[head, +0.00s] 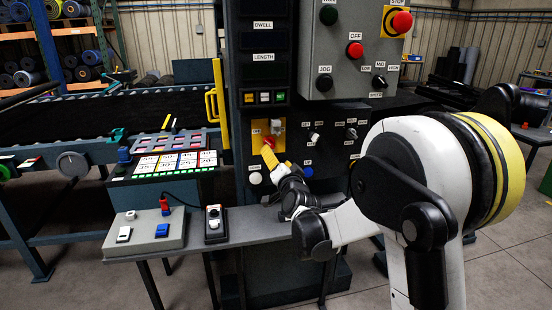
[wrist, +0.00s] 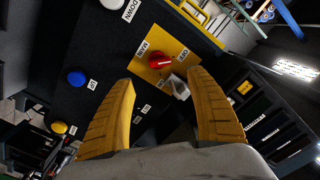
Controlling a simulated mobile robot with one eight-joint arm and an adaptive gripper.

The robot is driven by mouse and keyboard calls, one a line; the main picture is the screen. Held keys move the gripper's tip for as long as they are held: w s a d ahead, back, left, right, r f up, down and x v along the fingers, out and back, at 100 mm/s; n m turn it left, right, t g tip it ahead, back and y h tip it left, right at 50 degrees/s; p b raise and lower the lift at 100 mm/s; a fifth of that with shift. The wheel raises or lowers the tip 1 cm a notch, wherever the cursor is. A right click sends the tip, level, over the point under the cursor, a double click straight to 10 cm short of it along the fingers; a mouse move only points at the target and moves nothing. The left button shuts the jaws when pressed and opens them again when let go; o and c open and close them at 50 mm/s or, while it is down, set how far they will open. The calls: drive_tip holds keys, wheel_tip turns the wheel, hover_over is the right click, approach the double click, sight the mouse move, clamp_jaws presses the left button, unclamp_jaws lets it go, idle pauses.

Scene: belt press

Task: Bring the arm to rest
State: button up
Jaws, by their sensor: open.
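My arm (head: 400,165), white with black joints and a yellow band, reaches from the right to the dark control panel. My gripper (head: 270,160) is at the lower part of that panel, close to a yellow plate (head: 263,126). In the wrist view my gripper (wrist: 162,80) has its two yellow fingers spread apart with nothing held between them. A red rotary knob (wrist: 153,62) marked MAIN lies just beyond the fingertips on the yellow plate. A small pale part (wrist: 176,87) sits beside the knob. Whether a finger touches the panel I cannot tell.
The grey box (head: 355,45) with red buttons overhangs above. A shelf (head: 255,225) below carries a pendant (head: 214,222) and a switch box (head: 145,235). A yellow handle (head: 215,90) and a lit button console (head: 165,165) stand left. Open floor (head: 510,240) shows at right.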

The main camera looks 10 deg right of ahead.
drive_tip(key=s+a+r+n+g+y, duration=0.1)
drive_tip(key=s+n+g, duration=0.2)
drive_tip(key=s, duration=0.6)
drive_tip(key=s+a+r+n+g+y, duration=0.1)
drive_tip(key=s+a+n+g, duration=0.1)
drive_tip(key=s, duration=0.7)
drive_tip(key=s+d+f+n+g+h, duration=0.1)
drive_tip(key=s+f+n+g, duration=0.1)
drive_tip(key=s, duration=1)
drive_tip(key=s+d+f+n+g+h, duration=0.1)
drive_tip(key=s+d+f+g, duration=0.1)
drive_tip(key=s+f+g, duration=0.2)
drive_tip(key=s+f, duration=0.3)
drive_tip(key=s, duration=0.5)
drive_tip(key=shift+s+f+n, duration=0.2)
drive_tip(key=shift+s+n, duration=0.1)
drive_tip(key=shift+n, duration=0.1)
